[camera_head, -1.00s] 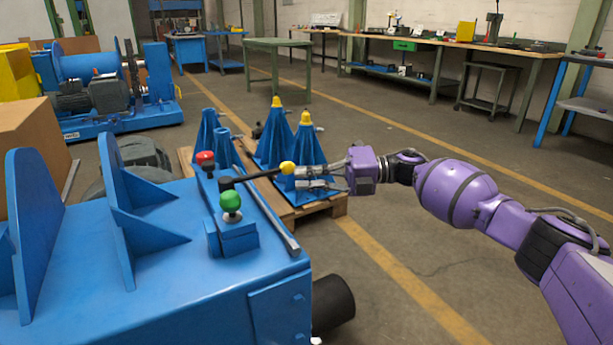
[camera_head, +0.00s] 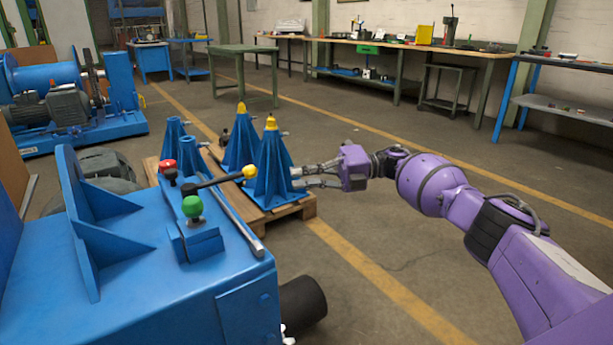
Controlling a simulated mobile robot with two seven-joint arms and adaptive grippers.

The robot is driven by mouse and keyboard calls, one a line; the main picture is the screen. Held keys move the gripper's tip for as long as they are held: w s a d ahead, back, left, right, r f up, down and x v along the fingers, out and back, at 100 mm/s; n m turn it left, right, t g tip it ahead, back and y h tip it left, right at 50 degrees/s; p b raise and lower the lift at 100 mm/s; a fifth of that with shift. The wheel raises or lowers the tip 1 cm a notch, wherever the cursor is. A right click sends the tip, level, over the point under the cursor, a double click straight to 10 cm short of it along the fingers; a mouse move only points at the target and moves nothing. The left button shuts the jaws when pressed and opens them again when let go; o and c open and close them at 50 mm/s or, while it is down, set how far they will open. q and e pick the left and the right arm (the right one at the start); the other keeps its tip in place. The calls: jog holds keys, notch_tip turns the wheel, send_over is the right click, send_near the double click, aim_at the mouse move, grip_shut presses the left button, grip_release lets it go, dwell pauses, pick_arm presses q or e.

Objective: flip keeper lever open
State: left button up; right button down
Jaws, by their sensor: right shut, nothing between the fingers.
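A black lever (camera_head: 219,182) with a yellow knob (camera_head: 249,172) lies nearly level on the blue machine (camera_head: 200,290), its knob end pointing right; it is probably the keeper lever, though no label shows. Beside its left end stand a red knob (camera_head: 168,168) and a green knob (camera_head: 193,207). My right gripper (camera_head: 295,178) is shut and empty to the right of the yellow knob, with a visible gap between them. My left gripper is out of view.
Blue conical stands (camera_head: 270,180) with yellow tips stand on a wooden pallet (camera_head: 300,208) behind the lever and my right gripper. A grey bar (camera_head: 240,226) runs along the machine's right edge. Open floor (camera_head: 420,250) lies to the right.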

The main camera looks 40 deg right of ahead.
jog(key=shift+d, duration=0.75)
